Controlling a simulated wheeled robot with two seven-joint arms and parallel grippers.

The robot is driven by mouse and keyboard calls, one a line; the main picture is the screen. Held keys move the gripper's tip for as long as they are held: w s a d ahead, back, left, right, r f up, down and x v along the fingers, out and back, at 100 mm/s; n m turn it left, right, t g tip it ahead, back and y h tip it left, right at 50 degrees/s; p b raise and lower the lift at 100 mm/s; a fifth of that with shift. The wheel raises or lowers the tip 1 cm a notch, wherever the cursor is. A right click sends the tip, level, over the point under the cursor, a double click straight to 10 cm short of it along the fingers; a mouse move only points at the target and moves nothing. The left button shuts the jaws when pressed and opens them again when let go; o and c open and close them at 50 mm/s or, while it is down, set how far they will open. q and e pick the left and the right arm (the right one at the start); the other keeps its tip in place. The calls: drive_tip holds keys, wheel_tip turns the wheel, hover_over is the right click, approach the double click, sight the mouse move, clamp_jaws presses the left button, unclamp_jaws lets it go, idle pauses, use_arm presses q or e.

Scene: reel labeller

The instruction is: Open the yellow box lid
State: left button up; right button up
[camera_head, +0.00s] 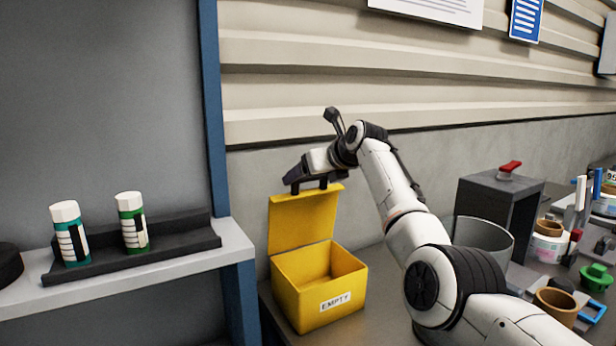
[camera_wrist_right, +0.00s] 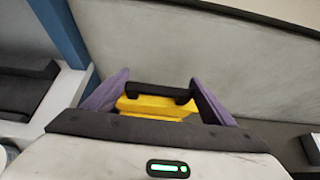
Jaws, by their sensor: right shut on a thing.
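The yellow box (camera_head: 299,308) stands on the bench with an "EMPTY" label on its front, and its inside is visible and bare. Its yellow lid (camera_head: 303,222) stands raised, close to upright, at the back of the box. My right gripper (camera_head: 310,181) is at the lid's top edge, shut on the black lid handle (camera_wrist_right: 160,91). In the right wrist view the handle lies between the purple fingers, with a strip of the lid behind it. My left gripper is not in view.
A shelf (camera_head: 215,257) at the left carries a black rack with two white-capped bottles (camera_head: 131,222). A blue post (camera_head: 213,120) rises beside the box. A grey cylinder (camera_head: 484,240), a dark block (camera_head: 497,205) and several reels stand right of my arm.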

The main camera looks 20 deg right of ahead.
drive_tip(key=shift+a+f+g, duration=0.2)
drive_tip(key=shift+f+g, duration=0.1)
drive_tip(key=shift+f, duration=0.45)
drive_tip(key=o, duration=1.5)
drive_tip(key=shift+c, duration=0.2)
drive_tip(key=shift+o, duration=0.2)
drive_tip(key=shift+w, duration=0.2)
drive_tip(key=shift+s+d+r, duration=0.1)
drive_tip(key=shift+r, duration=0.2)
drive_tip(key=shift+s+d+r+b, duration=0.15)
drive_tip(key=shift+s+r+b, duration=0.15)
drive_tip(key=shift+s+b, duration=0.25)
drive_tip(key=b+v, duration=0.2)
drive_tip(key=v, duration=0.7)
drive_tip(key=shift+b, duration=0.35)
drive_tip(key=shift+f, duration=0.1)
